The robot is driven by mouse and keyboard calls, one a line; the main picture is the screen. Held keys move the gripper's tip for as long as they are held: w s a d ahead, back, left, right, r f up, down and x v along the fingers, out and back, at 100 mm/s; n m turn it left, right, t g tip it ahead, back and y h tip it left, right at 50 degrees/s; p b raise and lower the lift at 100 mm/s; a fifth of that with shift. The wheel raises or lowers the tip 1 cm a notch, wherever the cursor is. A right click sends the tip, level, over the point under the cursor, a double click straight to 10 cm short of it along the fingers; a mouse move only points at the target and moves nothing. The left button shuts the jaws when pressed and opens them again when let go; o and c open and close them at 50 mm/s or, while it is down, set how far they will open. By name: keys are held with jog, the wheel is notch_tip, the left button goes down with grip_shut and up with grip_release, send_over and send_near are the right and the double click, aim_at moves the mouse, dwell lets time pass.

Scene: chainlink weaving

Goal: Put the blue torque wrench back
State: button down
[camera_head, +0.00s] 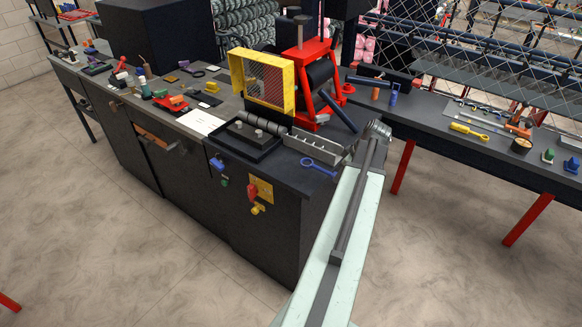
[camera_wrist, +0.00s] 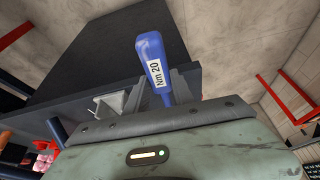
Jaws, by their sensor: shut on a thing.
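The blue torque wrench (camera_wrist: 150,55) shows in the wrist view as a blue handle with a white label reading "Nm 20". My gripper (camera_wrist: 166,84) is shut on this handle, with one dark finger on each side. The wrench's other end is hidden in the wrist view. In the head view a blue ring-ended tool (camera_head: 318,166) shows at the front right corner of the dark bench, left of my arm. I cannot tell whether it is the held wrench or whether it touches the bench. My gripper's fingers are hidden behind my arm there.
The dark bench (camera_head: 290,178) carries a red press (camera_head: 312,75), a yellow mesh guard (camera_head: 262,82), a black tray (camera_head: 244,137) and a grey slotted rack (camera_head: 312,146). A second table (camera_head: 450,146) with several tools stands at right. A floor gap separates them.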

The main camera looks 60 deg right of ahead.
jog(key=w, duration=0.7)
jog(key=w+f+b, duration=0.1)
jog(key=w, duration=0.3)
jog(key=shift+w+a, duration=0.25)
jog(key=shift+w, duration=0.1)
jog(key=shift+w+f, duration=0.15)
jog(key=shift+w, duration=0.65)
notch_tip(320, 180, down, 4)
jog(key=b, duration=0.3)
jog(key=shift+w+r+b, duration=0.15)
jog(key=shift+r+b, duration=0.1)
jog(key=shift+b, duration=0.05)
jog(key=shift+a+r, duration=0.1)
jog(key=shift+r, duration=0.1)
jog(key=shift+f, duration=0.25)
jog(key=c, duration=1.1)
grip_release()
jog(key=shift+r, duration=0.1)
jog(key=p+v, duration=0.7)
jog(key=shift+s+r, duration=0.25)
jog(key=shift+s, duration=0.1)
